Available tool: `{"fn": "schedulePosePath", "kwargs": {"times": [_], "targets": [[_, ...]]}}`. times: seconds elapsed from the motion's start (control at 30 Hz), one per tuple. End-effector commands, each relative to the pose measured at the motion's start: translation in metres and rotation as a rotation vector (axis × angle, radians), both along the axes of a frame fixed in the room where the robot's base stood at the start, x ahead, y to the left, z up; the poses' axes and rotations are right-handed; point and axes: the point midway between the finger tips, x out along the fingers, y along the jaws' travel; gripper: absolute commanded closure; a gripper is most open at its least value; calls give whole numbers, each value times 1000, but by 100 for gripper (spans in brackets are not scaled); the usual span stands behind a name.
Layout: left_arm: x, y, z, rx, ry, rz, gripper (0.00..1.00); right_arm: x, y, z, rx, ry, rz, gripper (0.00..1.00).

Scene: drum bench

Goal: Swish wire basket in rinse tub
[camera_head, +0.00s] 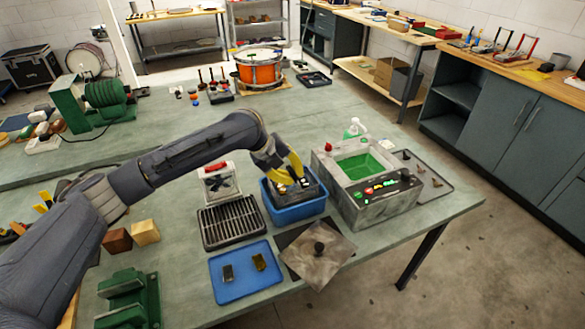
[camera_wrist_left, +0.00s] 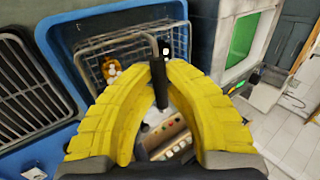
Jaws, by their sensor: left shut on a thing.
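The blue rinse tub (camera_head: 297,213) stands on the green bench, left of the grey machine. My left gripper (camera_head: 293,178) has yellow fingers and reaches down over the tub. In the wrist view the left gripper (camera_wrist_left: 158,85) is shut on the dark upright handle of the wire basket (camera_wrist_left: 108,42). The basket sits within the rim of the blue tub (camera_wrist_left: 58,68), with small brassy and dark parts inside it. Its underside is hidden, so I cannot tell whether it touches the tub floor. My right gripper is not in view.
A grey machine with a green-filled basin (camera_head: 352,200) stands close right of the tub. A slotted drain rack (camera_head: 232,222) is at its left. A blue tray (camera_head: 236,290) and a grey lid with a knob (camera_head: 318,262) lie in front.

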Motion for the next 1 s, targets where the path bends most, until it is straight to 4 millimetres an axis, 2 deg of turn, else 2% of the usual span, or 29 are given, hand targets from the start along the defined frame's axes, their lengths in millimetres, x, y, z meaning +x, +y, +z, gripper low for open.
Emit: {"fn": "schedulePosePath", "kwargs": {"times": [0.5, 1.0], "targets": [[0, -1, -41, 0, 1, -1, 100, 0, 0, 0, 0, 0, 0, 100], [0, 0, -57, -1, -1, -1, 100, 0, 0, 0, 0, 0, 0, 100]]}}
